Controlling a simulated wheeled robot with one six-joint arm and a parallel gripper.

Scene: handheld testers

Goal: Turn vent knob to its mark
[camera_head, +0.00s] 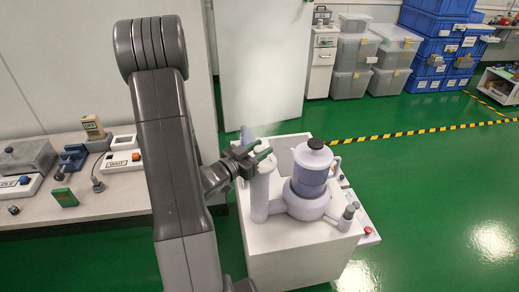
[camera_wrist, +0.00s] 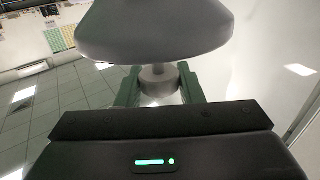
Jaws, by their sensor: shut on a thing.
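A pale grey-lavender appliance (camera_head: 308,196) stands on a white stand, with a black-topped canister and a thick column (camera_head: 260,195) at its left. My gripper (camera_head: 252,155) is at the top of this column, its green fingers reaching in from the left. In the wrist view my gripper (camera_wrist: 159,88) is shut on a small grey stem-like part, the vent knob (camera_wrist: 157,76), with one finger on each side. A wide grey rounded body (camera_wrist: 155,32) fills the top of that view. The knob is mostly hidden in the head view. I cannot make out its mark.
The white stand (camera_head: 300,250) has little free top around the appliance. A workbench (camera_head: 110,196) with several small devices is at the left. Grey bins (camera_head: 352,84) and blue crates (camera_head: 436,52) stand at the back. The green floor at the right is clear.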

